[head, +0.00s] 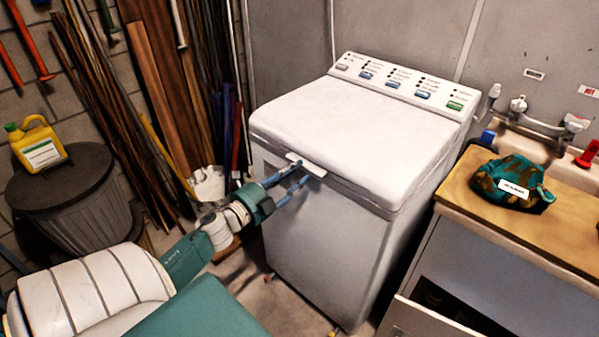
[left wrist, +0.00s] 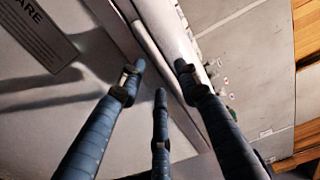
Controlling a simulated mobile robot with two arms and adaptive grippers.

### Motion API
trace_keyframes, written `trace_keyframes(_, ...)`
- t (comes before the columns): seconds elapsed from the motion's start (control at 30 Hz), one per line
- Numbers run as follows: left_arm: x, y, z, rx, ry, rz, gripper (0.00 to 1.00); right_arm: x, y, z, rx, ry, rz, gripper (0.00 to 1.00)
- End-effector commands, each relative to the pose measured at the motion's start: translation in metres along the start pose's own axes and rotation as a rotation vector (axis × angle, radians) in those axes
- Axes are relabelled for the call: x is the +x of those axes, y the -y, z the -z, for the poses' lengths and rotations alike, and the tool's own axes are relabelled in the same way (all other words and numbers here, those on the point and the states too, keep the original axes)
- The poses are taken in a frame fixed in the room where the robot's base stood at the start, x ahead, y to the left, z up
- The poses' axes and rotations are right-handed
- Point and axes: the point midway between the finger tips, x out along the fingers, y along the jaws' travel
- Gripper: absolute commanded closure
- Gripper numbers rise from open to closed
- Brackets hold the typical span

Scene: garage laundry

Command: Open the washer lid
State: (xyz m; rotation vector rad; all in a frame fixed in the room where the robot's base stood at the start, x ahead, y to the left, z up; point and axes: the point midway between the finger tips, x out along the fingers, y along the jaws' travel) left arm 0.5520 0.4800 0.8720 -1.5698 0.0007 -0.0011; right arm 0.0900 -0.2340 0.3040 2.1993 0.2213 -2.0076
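The white washer (head: 325,245) stands in the middle of the head view. Its lid (head: 350,125) is down and lies flat under the control panel. A small pale handle (head: 307,165) sticks out at the lid's front edge. My left gripper (head: 298,174) is at this handle, with its blue fingers pointing at the lid's front edge. In the left wrist view, the fingertips of the left gripper (left wrist: 158,72) are spread apart, with a pale edge running behind and between them. Whether they touch the handle is unclear. My right gripper is not in view.
A wooden counter (head: 535,238) with a green-brown cloth bag (head: 512,183) stands at the right, by taps. A dark bin (head: 62,185) with a yellow jug (head: 37,145) is at the left. Planks and poles lean behind. The space above the lid is clear.

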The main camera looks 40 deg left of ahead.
Motion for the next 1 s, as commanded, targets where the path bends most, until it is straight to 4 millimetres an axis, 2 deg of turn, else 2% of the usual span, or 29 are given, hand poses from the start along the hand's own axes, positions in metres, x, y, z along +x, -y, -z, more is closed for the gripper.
trace_keyframes(0.1, 0.015, -0.001, 0.0, 0.0, 0.0, 0.001, 0.67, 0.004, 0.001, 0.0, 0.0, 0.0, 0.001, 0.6)
trace_keyframes(0.2, 0.021, -0.001, 0.0, 0.0, 0.0, 0.0, 0.67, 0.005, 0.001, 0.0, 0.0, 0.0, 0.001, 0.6)
trace_keyframes(0.5, 0.023, 0.0, 0.0, -0.002, 0.001, -0.001, 0.67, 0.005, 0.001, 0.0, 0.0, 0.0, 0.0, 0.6)
trace_keyframes(0.67, 0.023, -0.001, 0.0, -0.002, 0.001, -0.001, 0.97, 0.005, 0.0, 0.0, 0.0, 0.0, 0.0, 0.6)
trace_keyframes(0.7, 0.023, -0.001, 0.0, -0.002, 0.001, -0.001, 1.0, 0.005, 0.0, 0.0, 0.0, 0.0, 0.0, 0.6)
trace_keyframes(1.0, 0.022, 0.002, -0.001, -0.001, 0.001, -0.005, 1.0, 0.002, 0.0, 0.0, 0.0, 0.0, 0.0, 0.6)
